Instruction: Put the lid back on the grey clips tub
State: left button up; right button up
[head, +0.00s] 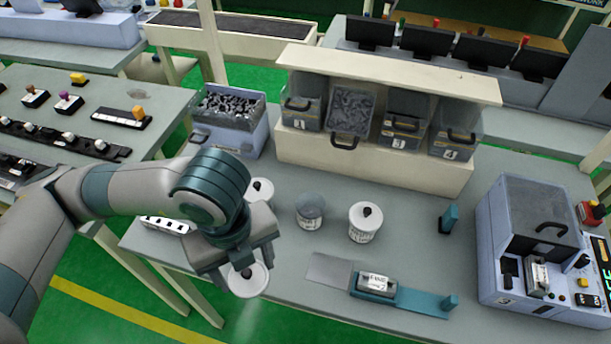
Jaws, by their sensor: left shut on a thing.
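My left gripper (242,271) is shut on a white round lid (252,284) by its black knob. The lid is held up in the air near the table's front edge, in front of the tubs. The grey clips tub (310,222) stands upright on the table without a lid, with grey contents showing at its top. It is behind and to the right of the held lid, apart from it. My right gripper is not in view.
A lidded white tub (363,232) stands right of the grey one; another lidded tub (262,187) is at left, partly hidden by my arm. A fixture (375,286) on a strip is nearer the front. Numbered bins (302,113) and a machine (530,245) stand behind and right.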

pick_arm(q)
jog(key=m, duration=0.2)
jog(key=w+a+m, duration=0.1)
jog(key=m, duration=0.1)
jog(key=shift+w+a+f+m, duration=0.2)
jog(key=shift+m, duration=0.2)
jog(key=w+a+n+b, duration=0.1)
jog(key=w+a+n, duration=0.4)
jog(key=n, duration=1.2)
jog(key=w+a+n+b, duration=0.2)
jog(key=w+a+n, duration=0.3)
jog(key=n, duration=1.3)
jog(key=shift+w+a+r+n, duration=0.15)
jog(key=shift+a+n, duration=0.1)
jog(key=shift+n, duration=0.05)
